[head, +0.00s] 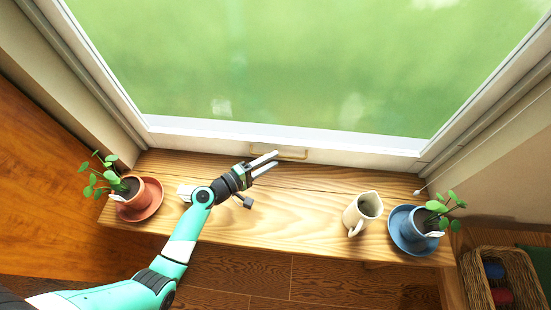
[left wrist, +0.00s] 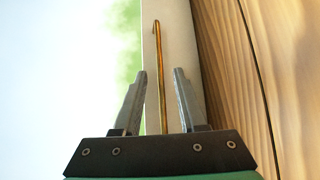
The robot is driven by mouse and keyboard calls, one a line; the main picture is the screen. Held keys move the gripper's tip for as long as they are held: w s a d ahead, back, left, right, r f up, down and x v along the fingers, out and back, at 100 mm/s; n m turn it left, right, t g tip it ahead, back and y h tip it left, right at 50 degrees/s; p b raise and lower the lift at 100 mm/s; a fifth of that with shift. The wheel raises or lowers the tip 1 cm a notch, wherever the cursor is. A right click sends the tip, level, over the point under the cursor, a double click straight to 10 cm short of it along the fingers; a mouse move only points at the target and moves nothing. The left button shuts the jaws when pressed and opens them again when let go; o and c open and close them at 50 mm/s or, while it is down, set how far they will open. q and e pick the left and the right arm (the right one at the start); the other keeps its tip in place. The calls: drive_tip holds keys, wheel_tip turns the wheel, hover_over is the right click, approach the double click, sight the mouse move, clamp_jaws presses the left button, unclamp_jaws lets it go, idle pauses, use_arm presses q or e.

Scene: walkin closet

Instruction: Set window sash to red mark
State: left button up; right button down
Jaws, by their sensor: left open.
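The window sash (head: 350,140) is a white frame around a large pane, its bottom rail near the wooden sill. A thin brass handle (head: 292,153) is on the rail. My left gripper (head: 276,160) is open and empty, its fingertips at the left part of the handle. In the left wrist view the handle (left wrist: 158,45) runs up between the two fingers (left wrist: 160,75), with a gap on each side; I cannot tell how deep it lies between them. No red mark can be made out. My right gripper is not in view.
On the wooden sill (head: 310,205) stand a potted plant on a terracotta saucer (head: 150,208) at left, a cream jug (head: 357,212), and a plant on a blue saucer (head: 402,238) at right. A wicker basket (head: 478,283) is at the lower right. The sill between gripper and jug is clear.

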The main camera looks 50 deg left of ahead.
use_arm(q)
drive_tip(key=shift+w+d+f, duration=0.1)
drive_tip(key=shift+w+f, duration=0.1)
drive_tip(key=shift+w, duration=0.9)
clamp_jaws()
idle(0.6)
